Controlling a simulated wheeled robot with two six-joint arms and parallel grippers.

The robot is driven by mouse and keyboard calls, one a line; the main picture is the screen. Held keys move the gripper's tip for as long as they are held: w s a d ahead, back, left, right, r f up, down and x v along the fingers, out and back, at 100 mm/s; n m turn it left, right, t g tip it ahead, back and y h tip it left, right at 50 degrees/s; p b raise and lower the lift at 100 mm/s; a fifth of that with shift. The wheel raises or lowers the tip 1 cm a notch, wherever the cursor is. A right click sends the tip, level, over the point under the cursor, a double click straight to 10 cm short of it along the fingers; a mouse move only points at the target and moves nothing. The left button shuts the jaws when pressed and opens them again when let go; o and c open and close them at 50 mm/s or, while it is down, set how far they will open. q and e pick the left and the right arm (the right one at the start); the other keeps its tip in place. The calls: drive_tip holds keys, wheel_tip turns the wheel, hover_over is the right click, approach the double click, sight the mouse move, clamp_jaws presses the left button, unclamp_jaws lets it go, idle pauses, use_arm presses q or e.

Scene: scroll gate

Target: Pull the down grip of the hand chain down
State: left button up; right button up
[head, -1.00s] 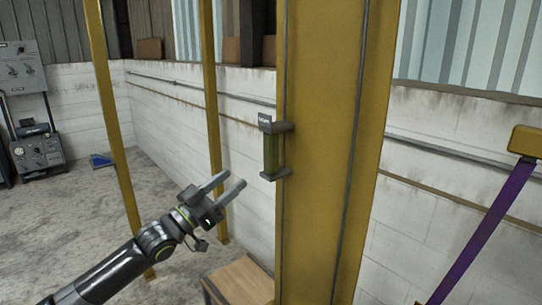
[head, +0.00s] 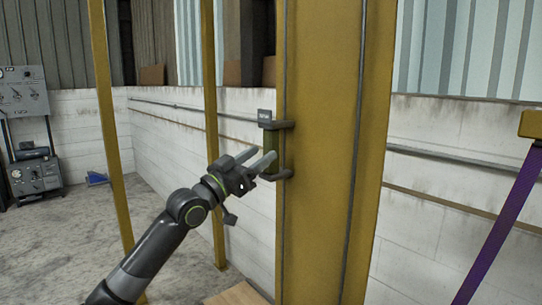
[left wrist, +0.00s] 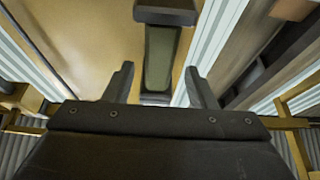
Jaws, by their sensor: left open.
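A green upright grip (head: 271,141) sits between two dark grey brackets on the left side of a wide yellow column (head: 325,200). In the left wrist view the grip (left wrist: 159,58) shows ahead, between the lines of my two open fingers (left wrist: 160,82). I cannot tell whether the fingers touch it. My right gripper is not in view. No loose chain is clearly seen.
A thin yellow post (head: 211,120) stands behind my left arm, and another (head: 107,130) is further left. A purple strap (head: 505,220) hangs at the right. A control cabinet (head: 30,130) is far left. A wooden top (head: 238,294) lies low beside the column.

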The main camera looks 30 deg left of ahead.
sight(266, 150)
use_arm(q)
drive_tip(key=shift+x, duration=2.3)
drive_tip(key=shift+s, duration=0.1)
drive_tip(key=shift+c, duration=0.3)
clamp_jaws()
